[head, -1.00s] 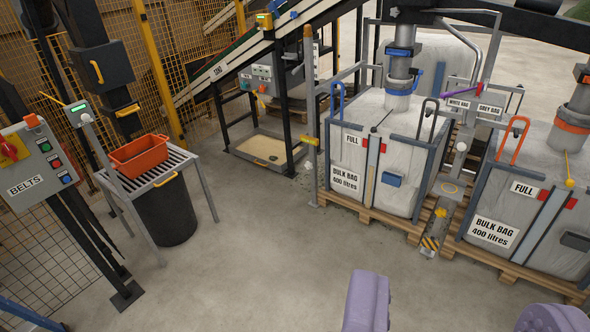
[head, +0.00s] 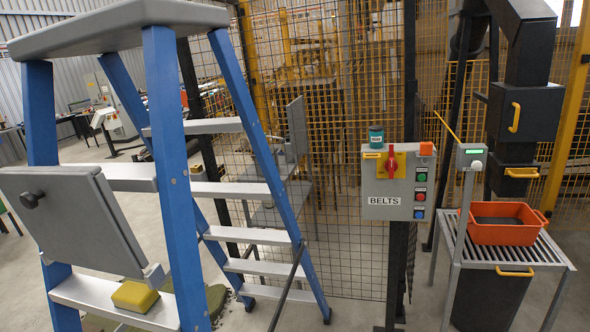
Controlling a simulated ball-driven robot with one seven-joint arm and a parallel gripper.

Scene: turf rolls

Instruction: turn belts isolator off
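The belts isolator (head: 391,163) is a red rotary handle on a yellow plate, at the upper left of a grey control box (head: 385,185) labelled BELTS. The handle looks roughly upright; its position marking is too small to read. Green, red and blue buttons run down the box's right side, and an orange block sits on its top right corner. A teal tin (head: 376,137) stands on top of the box, just left of the handle. The box is on a dark post in front of the mesh fence. My gripper is not in view.
A blue stepladder (head: 176,180) with grey treads fills the left, nearer than the box; a yellow sponge (head: 135,296) lies on a low tread. Right of the box are a slatted stand (head: 515,252) and an orange tub (head: 500,232). Some floor before the box is clear.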

